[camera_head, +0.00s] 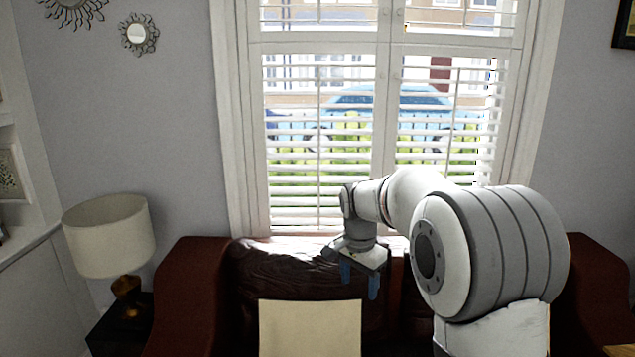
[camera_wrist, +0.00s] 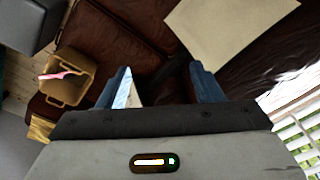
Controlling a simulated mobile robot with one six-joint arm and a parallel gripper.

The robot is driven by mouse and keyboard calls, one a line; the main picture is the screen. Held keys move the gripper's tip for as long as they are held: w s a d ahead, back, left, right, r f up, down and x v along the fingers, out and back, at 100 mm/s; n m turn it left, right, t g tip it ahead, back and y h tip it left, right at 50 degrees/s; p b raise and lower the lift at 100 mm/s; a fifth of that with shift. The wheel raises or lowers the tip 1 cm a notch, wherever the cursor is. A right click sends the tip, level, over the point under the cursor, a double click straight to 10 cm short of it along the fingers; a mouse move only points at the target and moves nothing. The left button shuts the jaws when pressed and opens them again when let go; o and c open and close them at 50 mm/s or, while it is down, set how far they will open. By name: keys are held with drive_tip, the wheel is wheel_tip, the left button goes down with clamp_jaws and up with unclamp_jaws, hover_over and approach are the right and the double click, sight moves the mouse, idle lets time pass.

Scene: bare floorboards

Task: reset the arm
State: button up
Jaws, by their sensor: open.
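My gripper (camera_head: 359,281) hangs from my bent arm in front of the dark red leather sofa (camera_head: 190,290), below the window, with its fingers pointing down. In the wrist view, my gripper (camera_wrist: 160,88) shows two blue fingers held wide apart. Nothing is held between them. Sofa leather shows below and between the fingers, with a small pale, shiny patch beside the left finger that I cannot identify.
A cream cushion (camera_head: 310,328) is on the sofa, close to my gripper. A lamp (camera_head: 110,240) stands on a dark side table (camera_head: 120,330) at left. The shuttered window (camera_head: 330,130) is behind. A tan container (camera_wrist: 68,90) with something pink shows in the wrist view.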

drive_tip(key=s+d+n+t, duration=0.1)
drive_tip(key=s+d+n, duration=0.2)
drive_tip(key=s, duration=1.1)
drive_tip(key=s+d+n+t, duration=0.1)
drive_tip(key=s+d+n, duration=0.2)
drive_tip(key=s, duration=1.1)
drive_tip(key=n, duration=0.3)
drive_tip(key=shift+s+r+y, duration=0.15)
drive_tip(key=shift+s+y, duration=0.15)
drive_tip(key=shift+s, duration=0.1)
